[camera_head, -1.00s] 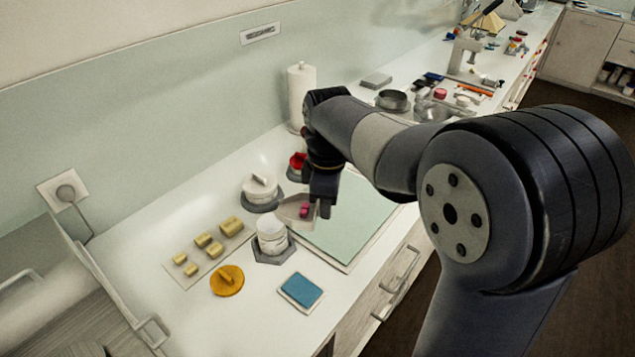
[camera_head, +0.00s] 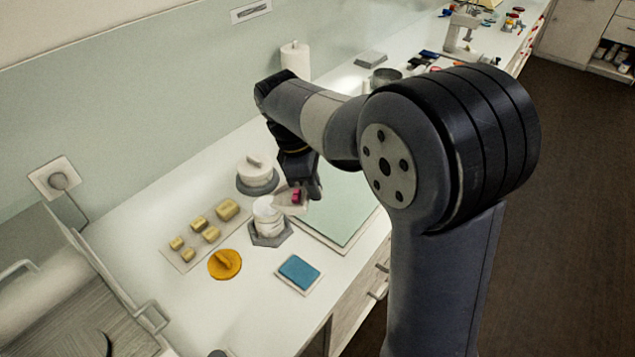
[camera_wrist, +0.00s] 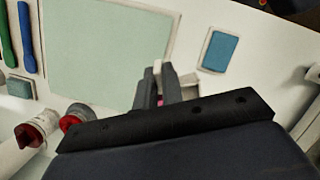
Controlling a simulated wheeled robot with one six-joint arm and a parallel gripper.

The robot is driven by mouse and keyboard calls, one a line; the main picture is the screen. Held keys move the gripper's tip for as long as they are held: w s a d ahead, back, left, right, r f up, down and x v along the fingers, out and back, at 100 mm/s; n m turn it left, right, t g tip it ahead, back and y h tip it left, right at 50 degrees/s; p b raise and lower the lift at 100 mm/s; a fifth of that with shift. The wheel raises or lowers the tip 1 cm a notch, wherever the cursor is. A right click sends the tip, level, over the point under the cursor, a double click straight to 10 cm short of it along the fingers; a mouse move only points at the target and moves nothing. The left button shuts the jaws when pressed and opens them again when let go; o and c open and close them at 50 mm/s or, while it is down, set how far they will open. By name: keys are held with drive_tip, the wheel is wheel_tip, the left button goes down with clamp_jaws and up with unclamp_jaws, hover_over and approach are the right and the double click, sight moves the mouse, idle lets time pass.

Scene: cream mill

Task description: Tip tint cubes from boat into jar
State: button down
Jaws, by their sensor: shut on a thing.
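My gripper (camera_head: 299,196) is shut on a small pale boat (camera_head: 288,207) and points down. Several pink-red tint cubes (camera_head: 297,196) show in the boat, beside the fingers; a bit of pink also shows between the fingers in the wrist view (camera_wrist: 160,101). The white jar (camera_head: 266,220) stands upright on a grey hexagonal base (camera_head: 271,241), just left of the boat. The boat's left end is close to the jar's rim; I cannot tell whether it overlaps the opening or how far it is tilted. The jar's inside is not clear.
A white lidded pot (camera_head: 256,176) stands behind the jar. An orange lid (camera_head: 225,264), several yellow blocks (camera_head: 211,234) on a mat, and a blue pad (camera_head: 299,272) lie nearby. A pale green mat (camera_head: 345,207) lies right, a paper roll (camera_head: 295,62) behind.

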drive_tip(key=shift+w+a+r+g+h+p, duration=0.15)
drive_tip(key=shift+a+r+h+p, duration=0.35)
drive_tip(key=shift+h+p, duration=0.25)
drive_tip(key=shift+w+a+r+g+h+p, duration=0.15)
drive_tip(key=shift+a+r+h+p, duration=0.25)
drive_tip(key=shift+h+p, duration=0.3)
drive_tip(key=shift+s+r, duration=0.1)
drive_tip(key=shift+w+a+r+g+h+p, duration=0.2)
drive_tip(key=shift+a+h+p, duration=0.35)
drive_tip(key=shift+p, duration=0.8)
drive_tip(key=shift+a+r+g+h+p, duration=0.1)
drive_tip(key=shift+a+r+h+p, duration=0.4)
drive_tip(key=shift+p, duration=0.85)
drive_tip(key=shift+a+h+p, duration=0.1)
drive_tip(key=shift+h+p, duration=0.4)
drive_tip(key=shift+p, duration=0.15)
drive_tip(key=shift+w+a+f, duration=0.1)
drive_tip(key=shift+a, duration=0.05)
drive_tip(key=shift+w+a+r+g+h, duration=0.1)
drive_tip(key=shift+a+r+g+h, duration=0.1)
drive_tip(key=shift+a+h, duration=0.3)
drive_tip(key=shift+w+a+r+g+h, duration=0.15)
drive_tip(key=shift+a+h, duration=0.15)
drive_tip(key=shift+h, duration=0.3)
drive_tip(key=shift+s, duration=0.1)
drive_tip(key=shift+r, duration=0.15)
